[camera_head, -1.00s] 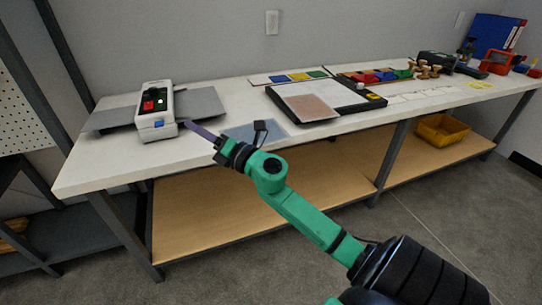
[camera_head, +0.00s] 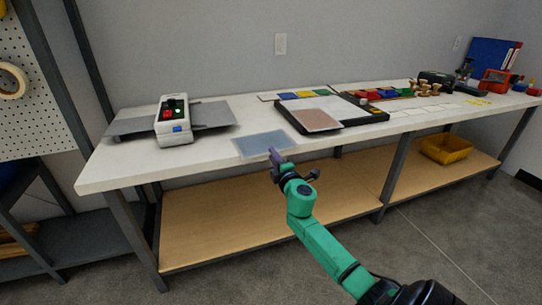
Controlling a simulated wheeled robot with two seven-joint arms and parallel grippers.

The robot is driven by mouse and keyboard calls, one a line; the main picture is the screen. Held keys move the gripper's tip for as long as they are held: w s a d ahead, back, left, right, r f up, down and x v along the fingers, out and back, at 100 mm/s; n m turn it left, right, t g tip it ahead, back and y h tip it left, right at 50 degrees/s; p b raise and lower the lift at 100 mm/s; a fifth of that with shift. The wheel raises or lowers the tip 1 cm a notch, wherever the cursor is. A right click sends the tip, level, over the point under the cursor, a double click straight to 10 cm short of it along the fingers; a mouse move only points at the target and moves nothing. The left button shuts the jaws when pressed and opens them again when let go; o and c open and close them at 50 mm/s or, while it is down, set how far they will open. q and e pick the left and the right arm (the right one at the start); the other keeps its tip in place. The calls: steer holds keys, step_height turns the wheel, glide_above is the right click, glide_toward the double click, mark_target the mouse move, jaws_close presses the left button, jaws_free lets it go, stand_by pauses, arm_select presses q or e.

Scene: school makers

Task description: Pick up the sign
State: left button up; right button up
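No thing is clearly marked as a sign; I cannot tell which flat piece it is. A pale blue sheet (camera_head: 256,144) lies flat at the table's front edge. A reddish-brown sheet (camera_head: 313,120) lies on a black-framed board (camera_head: 365,117) to its right. My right gripper (camera_head: 276,155), with purple fingers on a green arm, is at the blue sheet's front edge. The fingers are small and seen end-on, so I cannot tell whether they are open or touch the sheet. My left gripper is not in view.
A white machine (camera_head: 173,120) with red and green buttons stands on the left of the table (camera_head: 110,170), between grey plates. Coloured cards (camera_head: 303,95), wooden stamps and a red device (camera_head: 494,81) lie towards the right. A yellow bin (camera_head: 446,149) is on the lower shelf.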

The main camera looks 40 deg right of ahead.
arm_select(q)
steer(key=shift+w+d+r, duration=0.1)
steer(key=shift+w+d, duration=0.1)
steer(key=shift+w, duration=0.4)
arm_select(e)
steer(key=shift+x, duration=0.8)
jaws_close()
